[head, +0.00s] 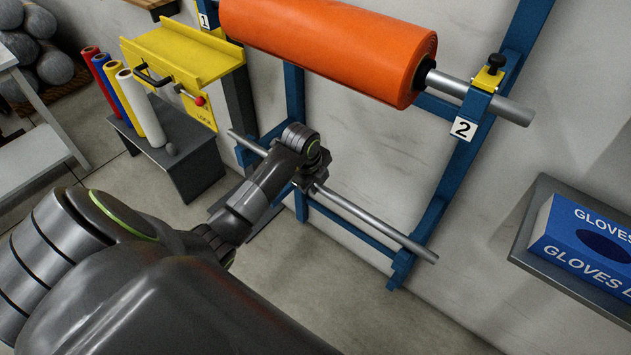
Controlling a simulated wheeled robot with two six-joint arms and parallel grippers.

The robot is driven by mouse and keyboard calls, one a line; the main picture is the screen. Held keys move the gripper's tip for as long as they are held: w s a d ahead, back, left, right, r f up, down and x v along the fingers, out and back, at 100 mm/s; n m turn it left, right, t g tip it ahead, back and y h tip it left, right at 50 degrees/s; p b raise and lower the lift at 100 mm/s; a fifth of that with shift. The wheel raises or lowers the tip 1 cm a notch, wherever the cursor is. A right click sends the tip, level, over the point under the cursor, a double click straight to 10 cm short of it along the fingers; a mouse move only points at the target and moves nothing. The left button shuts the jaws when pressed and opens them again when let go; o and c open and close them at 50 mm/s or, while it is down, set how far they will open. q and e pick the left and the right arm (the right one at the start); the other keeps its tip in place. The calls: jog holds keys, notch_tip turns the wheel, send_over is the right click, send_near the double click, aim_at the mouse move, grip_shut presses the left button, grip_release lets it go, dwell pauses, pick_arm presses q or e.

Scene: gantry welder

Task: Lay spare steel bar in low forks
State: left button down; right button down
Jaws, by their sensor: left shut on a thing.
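The spare steel bar (375,225) is a long thin grey rod, slanting from upper left to lower right in front of the blue rack. My left gripper (310,185) is shut on it near its middle, partly hidden by my own wrist. The bar's right end overlaps the low right fork (401,268) of the rack, and its left end lies by the low left blue arm (246,154). I cannot tell whether the bar touches or rests in either fork. My right gripper is out of view.
An orange roll (330,45) on a thicker steel bar sits in the upper rack, by the label 2 (463,129). A yellow trough (180,55) and a dark stand with colored rolls (140,107) are at left. A glove box (590,240) sits on a right shelf.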

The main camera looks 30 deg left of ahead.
pick_arm(q)
jog(key=shift+f+b, duration=0.9)
jog(key=shift+f, duration=0.4)
jog(key=shift+f, duration=0.4)
jog(key=c, duration=1.1)
grip_release()
jog(key=shift+c, duration=0.2)
jog(key=shift+s+f, duration=0.1)
